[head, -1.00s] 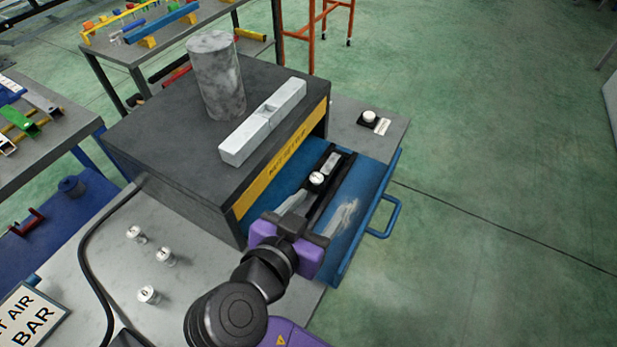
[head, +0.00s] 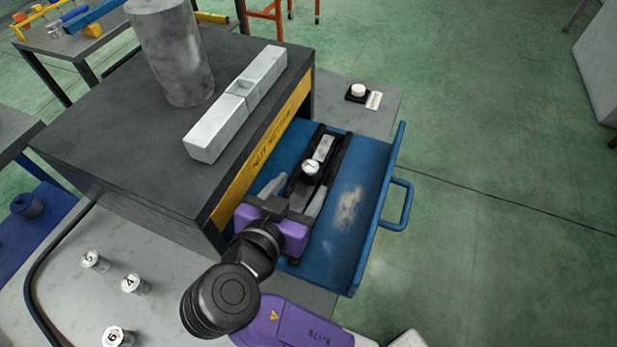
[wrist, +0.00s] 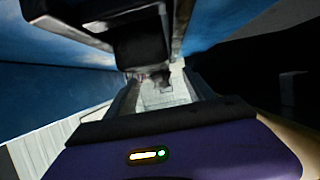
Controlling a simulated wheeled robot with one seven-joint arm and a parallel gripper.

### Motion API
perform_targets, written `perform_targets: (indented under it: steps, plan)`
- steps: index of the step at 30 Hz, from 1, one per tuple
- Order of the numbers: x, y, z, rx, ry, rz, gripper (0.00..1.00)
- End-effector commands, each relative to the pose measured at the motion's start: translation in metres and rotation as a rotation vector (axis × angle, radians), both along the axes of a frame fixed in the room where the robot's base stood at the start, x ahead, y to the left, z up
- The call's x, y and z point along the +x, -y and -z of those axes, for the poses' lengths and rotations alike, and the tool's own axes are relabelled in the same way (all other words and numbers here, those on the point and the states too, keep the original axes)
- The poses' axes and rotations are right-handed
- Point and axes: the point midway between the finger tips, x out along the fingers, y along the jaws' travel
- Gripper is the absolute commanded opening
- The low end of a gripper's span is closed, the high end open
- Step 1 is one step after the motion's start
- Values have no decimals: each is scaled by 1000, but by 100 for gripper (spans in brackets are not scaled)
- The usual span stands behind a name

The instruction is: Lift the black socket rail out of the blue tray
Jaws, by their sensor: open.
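The blue tray (head: 378,170) is a pulled-out drawer with a handle on its right side. The black socket rail (head: 303,184) lies lengthwise in it, near the cabinet side. A silver socket (head: 311,167) stands on the rail, with a pale grey label or plate beyond it. My gripper (head: 293,192) is low over the near part of the rail, open, with one grey finger on each side of it. The purple gripper body hides part of the rail's near end. In the wrist view, the tray's blue surface (wrist: 60,45) shows beside a dark, unclear shape. Contact with the rail cannot be told.
The dark cabinet (head: 110,130) borders the tray on the left. A pale block (head: 235,105) and a grey cylinder (head: 170,50) stand on its top. Several loose silver sockets (head: 133,284) stand on the bench at lower left. The tray's right part is bare.

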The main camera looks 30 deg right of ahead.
Motion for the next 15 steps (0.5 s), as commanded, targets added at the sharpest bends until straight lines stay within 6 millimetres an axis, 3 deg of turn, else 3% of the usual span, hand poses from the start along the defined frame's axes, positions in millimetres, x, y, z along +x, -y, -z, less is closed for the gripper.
perform_targets:
  steps: [15]
  plan:
    - [30, 46, 21, -1, -1, 1, 62]
